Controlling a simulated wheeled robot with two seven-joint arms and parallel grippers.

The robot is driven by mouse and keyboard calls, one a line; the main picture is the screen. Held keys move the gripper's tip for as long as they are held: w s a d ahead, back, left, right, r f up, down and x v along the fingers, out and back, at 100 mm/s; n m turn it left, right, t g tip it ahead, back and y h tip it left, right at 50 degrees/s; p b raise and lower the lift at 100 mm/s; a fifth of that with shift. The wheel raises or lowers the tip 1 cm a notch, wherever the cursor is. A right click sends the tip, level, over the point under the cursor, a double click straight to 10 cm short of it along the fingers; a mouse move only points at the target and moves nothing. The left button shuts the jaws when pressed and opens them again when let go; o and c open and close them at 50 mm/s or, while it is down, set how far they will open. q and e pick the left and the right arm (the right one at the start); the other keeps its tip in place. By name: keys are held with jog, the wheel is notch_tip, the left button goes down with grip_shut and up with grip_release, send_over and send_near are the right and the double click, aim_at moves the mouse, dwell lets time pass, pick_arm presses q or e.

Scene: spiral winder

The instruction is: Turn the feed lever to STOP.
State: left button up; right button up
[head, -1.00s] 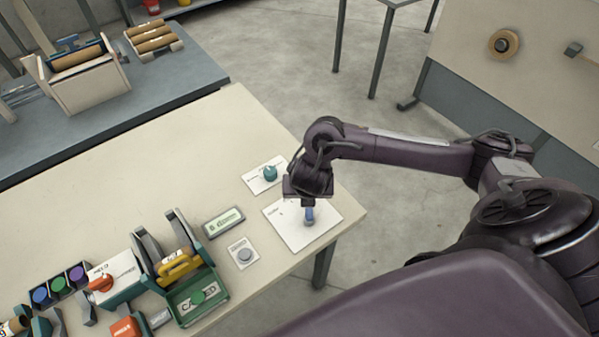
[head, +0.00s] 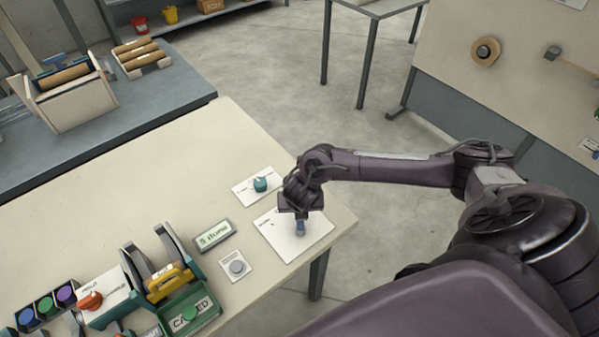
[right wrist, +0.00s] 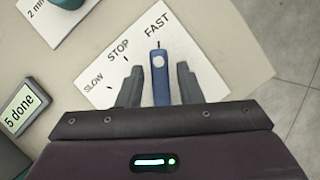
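The feed lever is a blue handle with a pale round spot, seen in the right wrist view (right wrist: 160,80). It stands over a white plate (right wrist: 195,60) marked SLOW, STOP and FAST, and its tip points toward FAST. My right gripper (right wrist: 158,75) has one dark finger on each side of the lever, with a visible gap on both sides. In the head view my right gripper (head: 300,218) is above the plate (head: 315,238) at the table's right corner, and the lever's blue end (head: 300,230) shows below it. My left gripper is out of view.
A teal knob (head: 261,184) on its own plate sits just behind the lever plate. A display (right wrist: 20,112) reading "5 done" and a grey round button (head: 237,267) lie to the left. A winder with a yellow part (head: 170,283) stands further left. The table's middle is clear.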

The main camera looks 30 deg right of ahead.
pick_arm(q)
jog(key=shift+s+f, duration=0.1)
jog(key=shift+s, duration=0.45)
pick_arm(e)
grip_shut()
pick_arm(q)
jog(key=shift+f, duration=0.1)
